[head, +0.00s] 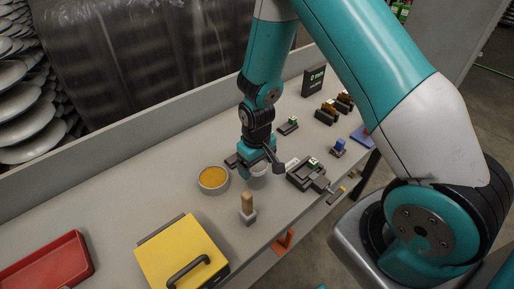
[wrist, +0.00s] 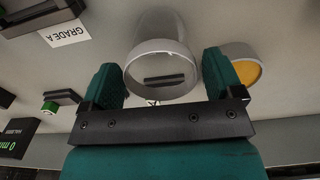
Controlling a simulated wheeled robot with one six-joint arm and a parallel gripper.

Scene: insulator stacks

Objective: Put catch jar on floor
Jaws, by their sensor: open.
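A pale grey, open-topped jar, which appears to be the catch jar (wrist: 160,48), stands on the bench between my gripper's fingers in the wrist view. In the head view only part of the jar (head: 259,169) shows beneath my gripper (head: 258,158). My gripper (wrist: 160,78) is open, with one teal finger on each side of the jar's rim. A narrow gap shows beside the rim, and I cannot tell whether either finger touches it. A dark bar shows inside the jar's mouth. The floor (head: 483,92) is visible beyond the bench at the right.
A round dish with orange-yellow contents (head: 213,178) stands close left of my gripper. A small brush-like block (head: 247,206), a yellow case (head: 181,255) and a red tray (head: 45,268) are nearer. Black fixtures (head: 306,174) stand to the right. The bench's back wall runs behind.

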